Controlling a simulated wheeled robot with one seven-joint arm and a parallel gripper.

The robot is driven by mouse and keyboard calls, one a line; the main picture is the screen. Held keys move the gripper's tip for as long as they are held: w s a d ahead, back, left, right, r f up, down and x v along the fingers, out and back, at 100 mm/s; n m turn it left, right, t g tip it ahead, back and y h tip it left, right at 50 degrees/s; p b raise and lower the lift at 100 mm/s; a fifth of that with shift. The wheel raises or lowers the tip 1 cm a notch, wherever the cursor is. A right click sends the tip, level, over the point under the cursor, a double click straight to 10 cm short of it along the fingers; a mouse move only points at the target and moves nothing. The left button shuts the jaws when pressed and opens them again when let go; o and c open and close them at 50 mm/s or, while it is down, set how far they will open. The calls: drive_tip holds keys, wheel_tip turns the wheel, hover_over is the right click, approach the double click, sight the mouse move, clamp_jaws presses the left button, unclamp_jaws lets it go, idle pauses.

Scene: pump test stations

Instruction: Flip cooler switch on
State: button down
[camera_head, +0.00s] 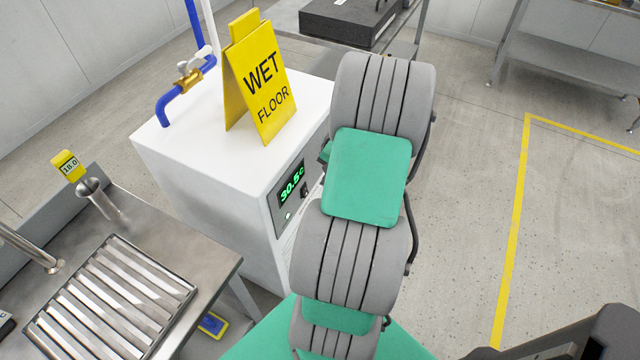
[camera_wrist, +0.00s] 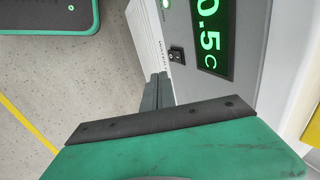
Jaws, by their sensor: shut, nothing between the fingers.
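The cooler (camera_head: 230,130) is a white box with a green-lit display (camera_head: 292,185) reading 30.5 C on its front. Its small black rocker switch (camera_wrist: 176,54) sits beside the display in the wrist view; it also shows in the head view (camera_head: 305,190), close to my arm. I cannot tell which way the rocker is tipped. My gripper (camera_wrist: 159,78) is shut and empty. Its narrow fingertips are near the cooler's front, just beside and below the switch in the wrist view, and appear apart from it. In the head view my arm hides the gripper.
A yellow wet floor sign (camera_head: 260,80) stands on the cooler. A blue pipe with a brass valve (camera_head: 188,82) rises behind it. A metal bench with a slatted grate (camera_head: 110,300) stands at left. Open floor with a yellow line (camera_head: 515,230) lies to the right.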

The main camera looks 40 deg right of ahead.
wheel_tip(320, 180, up, 7)
drive_tip(key=shift+s+a+f, duration=0.15)
drive_tip(key=shift+s+a, duration=0.05)
drive_tip(key=shift+s, duration=0.1)
